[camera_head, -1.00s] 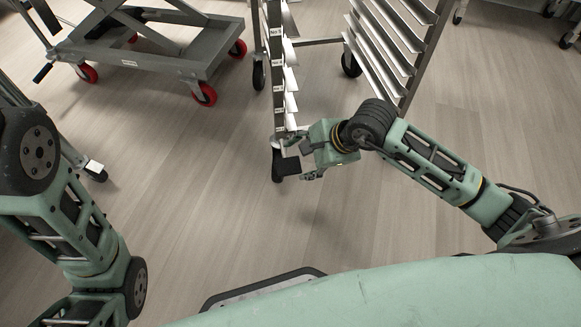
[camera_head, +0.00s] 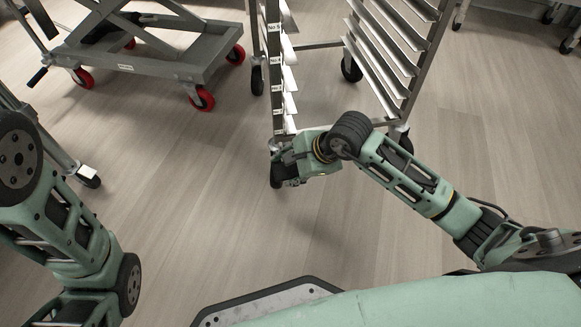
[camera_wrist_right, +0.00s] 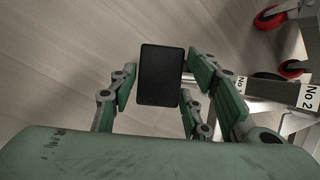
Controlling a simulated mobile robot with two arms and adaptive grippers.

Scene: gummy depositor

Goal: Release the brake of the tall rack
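The tall rack (camera_head: 278,100), a metal frame with shelf runners, stands on black casters at the top centre of the head view. My right gripper (camera_head: 284,164) is at the foot of its near left post, partly covering the caster (camera_head: 276,181) there. In the right wrist view, a flat black brake pedal (camera_wrist_right: 161,75) lies between the two green-sided fingers of this gripper. The fingers are apart, one on each side of the pedal and very near its edges; I cannot tell whether they touch it. My left gripper is out of view.
A grey lift cart (camera_head: 150,60) with red wheels stands at the upper left. Another metal frame with a caster (camera_head: 88,180) is at the left edge. The floor (camera_head: 185,190) between them and the rack is clear.

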